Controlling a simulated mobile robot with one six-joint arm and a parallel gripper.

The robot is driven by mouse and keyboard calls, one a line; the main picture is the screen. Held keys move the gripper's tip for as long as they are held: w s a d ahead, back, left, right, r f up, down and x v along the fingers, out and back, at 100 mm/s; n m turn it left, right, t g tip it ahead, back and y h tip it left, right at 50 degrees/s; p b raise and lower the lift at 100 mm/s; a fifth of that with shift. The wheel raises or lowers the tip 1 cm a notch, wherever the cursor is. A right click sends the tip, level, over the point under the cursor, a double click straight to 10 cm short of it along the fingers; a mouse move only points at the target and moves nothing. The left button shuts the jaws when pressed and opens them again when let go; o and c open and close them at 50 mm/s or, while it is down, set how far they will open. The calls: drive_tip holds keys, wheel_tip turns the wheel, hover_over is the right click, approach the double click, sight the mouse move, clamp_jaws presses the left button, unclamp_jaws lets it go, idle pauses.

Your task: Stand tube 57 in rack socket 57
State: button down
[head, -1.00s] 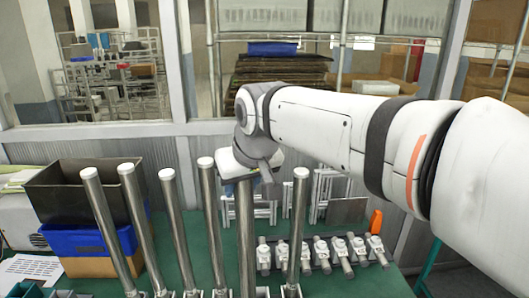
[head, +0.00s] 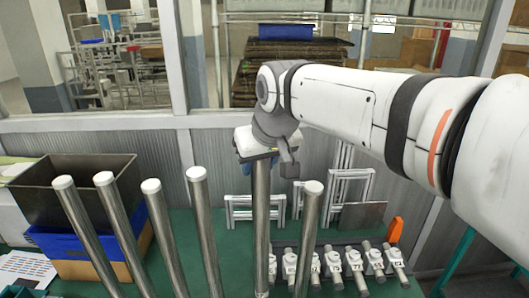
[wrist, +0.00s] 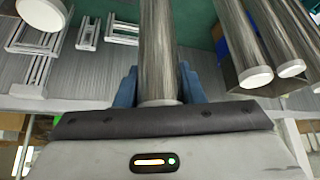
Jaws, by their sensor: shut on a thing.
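Several long metal tubes with white end caps stand in a row in the head view. No numbers are readable on them. My gripper (head: 261,157) is shut around the upper end of one metal tube (head: 261,215), which hangs about upright. In the wrist view this tube (wrist: 158,45) runs between the blue fingers of my gripper (wrist: 158,90). Four tubes stand left of it, the nearest one (head: 205,225) apart from it, and one tube (head: 308,235) stands right. The held tube's lower end and the rack sockets are cut off or hidden at the bottom.
A black bin (head: 75,165) and a blue bin (head: 75,243) stand at the left. Several grey clamp-like fittings (head: 353,262) lie in a row at the right, near an orange object (head: 396,229). White frames (head: 350,180) stand behind on the green bench.

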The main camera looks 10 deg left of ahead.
sight(260, 191)
drive_tip(key=shift+w+d+r, duration=0.1)
drive_tip(key=shift+w, duration=0.05)
idle(0.4)
drive_tip(key=shift+f, duration=0.25)
drive_tip(key=shift+f+b, duration=2.1)
drive_tip(key=shift+f, duration=0.6)
drive_tip(key=shift+s, duration=0.2)
drive_tip(key=shift+f+b, duration=0.65)
drive_tip(key=shift+b, duration=0.1)
drive_tip(key=c, duration=1.2)
unclamp_jaws()
